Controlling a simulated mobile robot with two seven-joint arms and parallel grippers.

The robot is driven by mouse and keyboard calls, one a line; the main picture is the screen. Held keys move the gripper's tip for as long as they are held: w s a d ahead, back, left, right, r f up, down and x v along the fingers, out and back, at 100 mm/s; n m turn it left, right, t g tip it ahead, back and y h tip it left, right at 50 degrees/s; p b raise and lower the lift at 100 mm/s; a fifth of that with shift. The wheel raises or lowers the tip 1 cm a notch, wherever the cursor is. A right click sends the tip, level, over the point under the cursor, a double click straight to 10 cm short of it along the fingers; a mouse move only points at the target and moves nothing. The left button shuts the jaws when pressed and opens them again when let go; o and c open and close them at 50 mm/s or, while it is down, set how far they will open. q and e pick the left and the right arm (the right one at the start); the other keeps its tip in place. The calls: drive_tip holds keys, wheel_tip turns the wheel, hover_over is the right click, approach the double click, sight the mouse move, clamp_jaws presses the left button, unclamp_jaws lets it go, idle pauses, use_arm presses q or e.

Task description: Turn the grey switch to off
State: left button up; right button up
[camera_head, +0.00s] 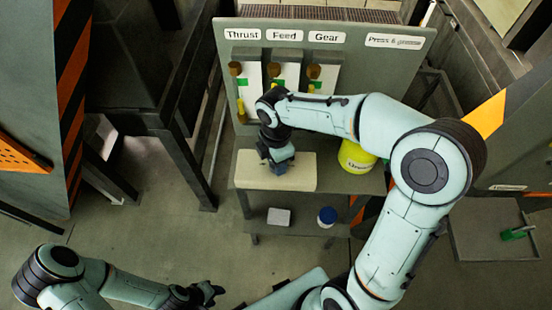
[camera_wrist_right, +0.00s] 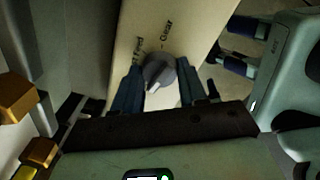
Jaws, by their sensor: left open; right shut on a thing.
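The grey switch (camera_wrist_right: 158,72) is a round knob on the face of a beige box (camera_wrist_right: 135,40) with lettering near it; one word reads "Gear". My right gripper (camera_wrist_right: 160,85) has a finger on each side of the knob and is shut on it. In the head view, my right gripper (camera_head: 280,162) points down at the beige box (camera_head: 245,172), and the switch is hidden under it. The knob's pointer is hard to read. My left gripper (camera_head: 208,292) is open and empty, low in the head view, away from the box.
Behind the box stands a grey panel (camera_head: 385,65) with labels "Thrust", "Feed", "Gear" and several levers (camera_head: 237,85). A yellow container (camera_head: 355,157) stands right of the box. A small white box (camera_head: 279,217) and a blue-lidded jar (camera_head: 327,217) sit on the lower shelf.

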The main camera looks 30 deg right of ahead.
idle(0.3)
drive_tip(key=o, duration=1.1)
drive_tip(key=shift+c, duration=0.2)
use_arm(q)
drive_tip(key=shift+w+r+p, duration=0.8)
drive_tip(key=shift+w+r, duration=0.3)
drive_tip(key=shift+w, duration=0.05)
use_arm(e)
wheel_tip(320, 180, up, 13)
drive_tip(key=shift+r, duration=0.2)
